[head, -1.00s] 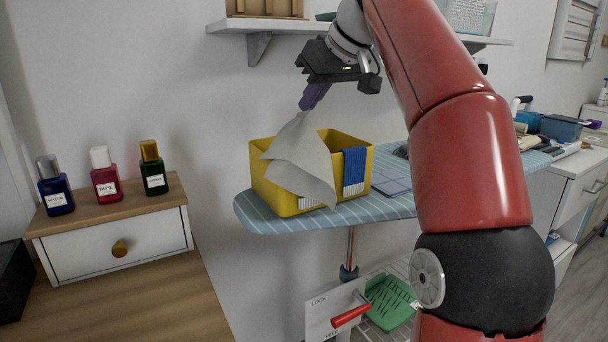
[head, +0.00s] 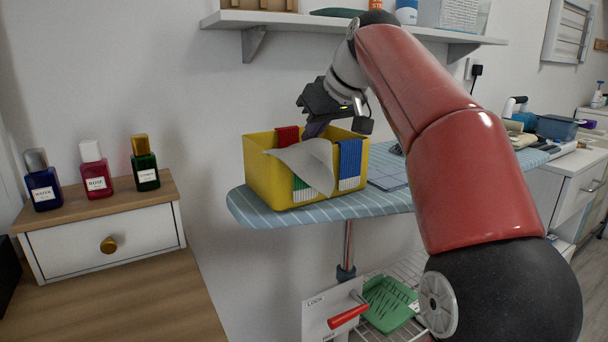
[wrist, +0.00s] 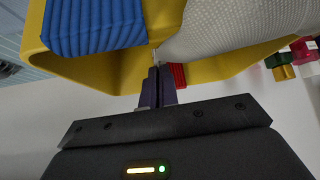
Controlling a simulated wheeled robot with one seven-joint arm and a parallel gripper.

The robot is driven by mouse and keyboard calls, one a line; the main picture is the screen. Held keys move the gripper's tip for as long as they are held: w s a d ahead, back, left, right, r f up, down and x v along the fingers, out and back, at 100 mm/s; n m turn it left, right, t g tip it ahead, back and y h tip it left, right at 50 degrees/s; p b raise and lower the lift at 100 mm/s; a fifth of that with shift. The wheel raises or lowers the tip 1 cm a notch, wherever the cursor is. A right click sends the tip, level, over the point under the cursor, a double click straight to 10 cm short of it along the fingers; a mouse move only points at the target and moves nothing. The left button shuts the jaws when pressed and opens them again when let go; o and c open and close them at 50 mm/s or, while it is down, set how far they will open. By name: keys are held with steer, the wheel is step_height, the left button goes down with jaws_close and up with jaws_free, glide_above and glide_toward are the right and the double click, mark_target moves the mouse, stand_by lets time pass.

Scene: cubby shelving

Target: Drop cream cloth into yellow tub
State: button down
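The yellow tub (head: 262,178) stands on the blue striped ironing board. The cream cloth (head: 305,165) is partly inside the tub and drapes over its front wall. My gripper (head: 315,130) is low over the tub, its purple fingers pointing down. In the wrist view the fingers (wrist: 158,86) are close together, with the cloth's edge (wrist: 235,32) at their tips; the pinch itself is small and hard to see. The tub's yellow wall (wrist: 95,72) shows beside the fingers.
A blue cloth (head: 349,165), a red cloth (head: 287,137) and a green-and-white cloth (head: 304,190) hang over the tub's rim. A wall shelf (head: 330,26) is above. Three bottles (head: 95,170) stand on a drawer unit at left. The ironing board (head: 260,216) carries the tub.

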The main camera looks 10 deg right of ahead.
steer(key=c, duration=1)
jaws_free()
steer(key=shift+o, duration=0.3)
steer(key=o, duration=0.7)
steer(key=shift+c, duration=0.2)
